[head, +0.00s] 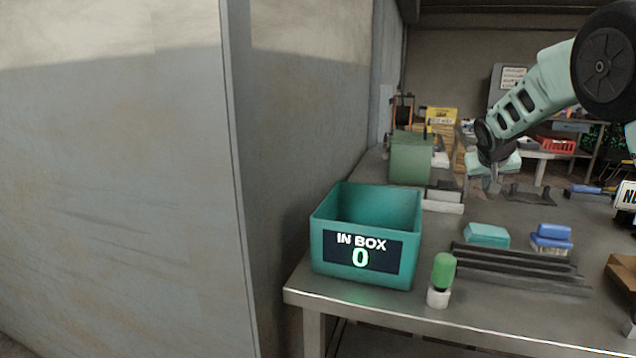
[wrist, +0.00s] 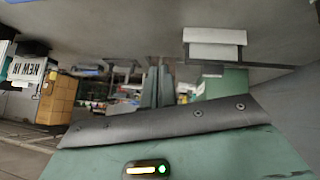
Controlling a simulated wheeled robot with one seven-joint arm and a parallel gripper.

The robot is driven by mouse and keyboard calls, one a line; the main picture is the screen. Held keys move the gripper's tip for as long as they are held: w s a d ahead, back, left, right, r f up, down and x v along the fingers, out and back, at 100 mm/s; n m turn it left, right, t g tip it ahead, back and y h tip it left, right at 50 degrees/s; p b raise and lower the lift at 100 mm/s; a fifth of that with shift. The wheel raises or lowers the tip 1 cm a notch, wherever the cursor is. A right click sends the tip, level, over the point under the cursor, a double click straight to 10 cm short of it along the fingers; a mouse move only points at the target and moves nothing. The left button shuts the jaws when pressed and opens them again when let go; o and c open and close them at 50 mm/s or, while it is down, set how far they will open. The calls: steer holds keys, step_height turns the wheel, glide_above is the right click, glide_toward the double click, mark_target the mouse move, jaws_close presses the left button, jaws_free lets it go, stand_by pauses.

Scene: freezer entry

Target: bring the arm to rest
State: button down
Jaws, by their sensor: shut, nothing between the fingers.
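My arm reaches in from the upper right in the head view, its forearm slanting down to the left. My gripper (head: 494,178) hangs at its end above the back part of the workbench (head: 390,308), pointing down, with no object in it. In the wrist view the two fingers (wrist: 157,88) stand close together and look shut. A pale block (wrist: 215,45) shows to their right in that view, apart from them.
A teal box (head: 330,255) marked "IN BOX 0" stands at the bench's left end, beside a green-topped bottle (head: 442,275). Dark rails (head: 520,268), a teal block (head: 487,235) and blue blocks (head: 552,240) lie to the right. A grey wall (head: 120,200) fills the left.

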steer(key=s+a+f+n+g+y, duration=0.1)
steer(key=s+a+f+g, duration=0.2)
steer(key=s, duration=1)
steer(key=s+a+f+y, duration=0.2)
steer(key=s+a+f, duration=0.15)
steer(key=s, duration=0.95)
steer(key=s+a+f+n+g+y, duration=0.1)
steer(key=s+a+f+g, duration=0.2)
steer(key=s, duration=1)
steer(key=s+a+r+n+p, duration=0.2)
steer(key=s+a, duration=0.4)
steer(key=a, duration=0.3)
steer(key=s+a+r+n+g+y+p, duration=0.1)
steer(key=s+a+r+n+p, duration=0.2)
steer(key=a, duration=0.7)
steer(key=s+r+n, duration=0.2)
steer(key=s, duration=0.1)
steer(key=shift+n, duration=0.3)
